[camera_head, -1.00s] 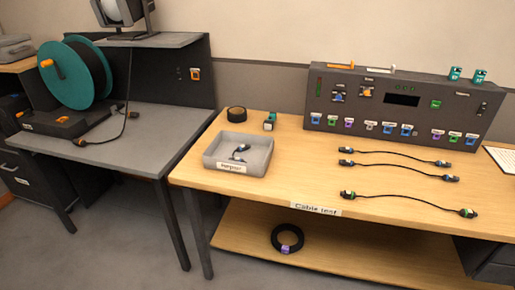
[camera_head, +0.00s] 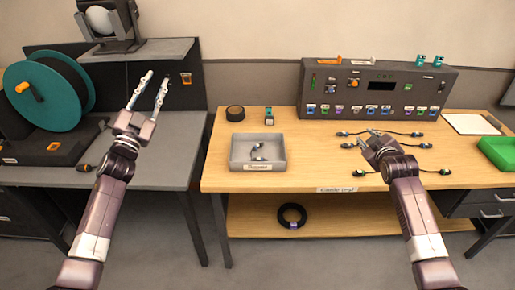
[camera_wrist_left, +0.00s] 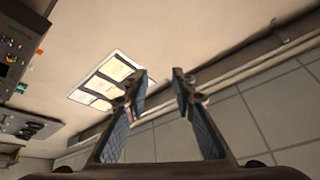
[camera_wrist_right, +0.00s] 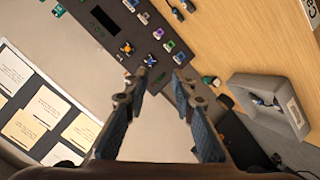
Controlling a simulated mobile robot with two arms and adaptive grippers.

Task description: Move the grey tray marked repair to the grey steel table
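The grey tray (camera_head: 236,152) with a white label on its front sits on the left part of the wooden table. A short cable (camera_head: 258,151) lies in it. The tray also shows at the right of the right wrist view (camera_wrist_right: 252,90). The grey steel table (camera_head: 150,172) stands to the left of the wooden table, a gap between them. My left gripper (camera_head: 158,86) is raised above the steel table, open and empty. My right gripper (camera_head: 367,138) is above the wooden table, right of the tray and apart from it; the right wrist view shows its fingers spread and empty.
A black tape roll (camera_head: 235,113) lies behind the tray. A green tray (camera_head: 497,152) is at right.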

